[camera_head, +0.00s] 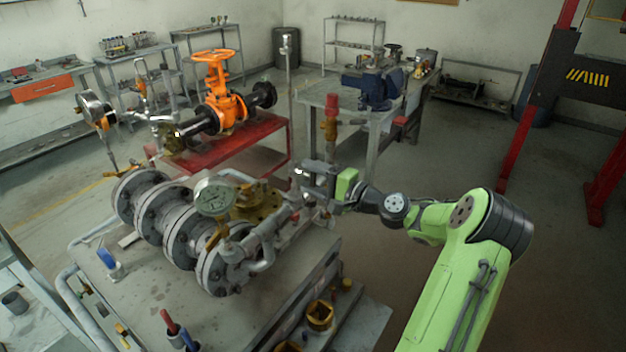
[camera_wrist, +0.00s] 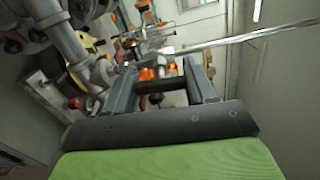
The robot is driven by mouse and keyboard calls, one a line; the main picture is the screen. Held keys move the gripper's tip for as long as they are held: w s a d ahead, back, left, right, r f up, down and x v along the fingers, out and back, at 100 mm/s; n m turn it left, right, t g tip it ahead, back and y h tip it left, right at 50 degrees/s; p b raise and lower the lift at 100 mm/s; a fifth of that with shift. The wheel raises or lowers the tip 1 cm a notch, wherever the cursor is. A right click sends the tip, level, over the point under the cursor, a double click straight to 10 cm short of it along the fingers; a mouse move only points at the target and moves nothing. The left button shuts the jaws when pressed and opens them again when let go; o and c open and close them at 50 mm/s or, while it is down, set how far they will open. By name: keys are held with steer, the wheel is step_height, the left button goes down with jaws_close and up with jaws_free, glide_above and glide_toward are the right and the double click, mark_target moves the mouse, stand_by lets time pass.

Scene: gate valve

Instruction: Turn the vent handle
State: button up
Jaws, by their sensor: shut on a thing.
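My gripper (camera_head: 308,176) is at the right side of the grey flanged pipe assembly (camera_head: 165,215), beside its small side pipe (camera_head: 268,228). In the wrist view the two dark fingers of my gripper (camera_wrist: 160,84) point away from the camera. A dark bar (camera_wrist: 156,101), which looks like the vent handle, spans between them, and my gripper is shut on it. In the head view the fingers and nearby fittings mostly hide this handle. How far the handle is turned cannot be told.
A round pressure gauge (camera_head: 214,197) stands above the assembly, left of my gripper. A tall thin pipe (camera_head: 289,90) rises just behind it, and a red-topped brass fitting (camera_head: 331,118) stands close behind. An orange gate valve (camera_head: 222,95) is farther back. The floor at right is open.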

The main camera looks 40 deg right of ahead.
steer(key=shift+a, duration=0.15)
steer(key=o, duration=1)
steer(key=shift+s+a, duration=0.1)
steer(key=shift+o, duration=0.2)
steer(key=shift+s+d, duration=0.25)
steer(key=v, duration=1.5)
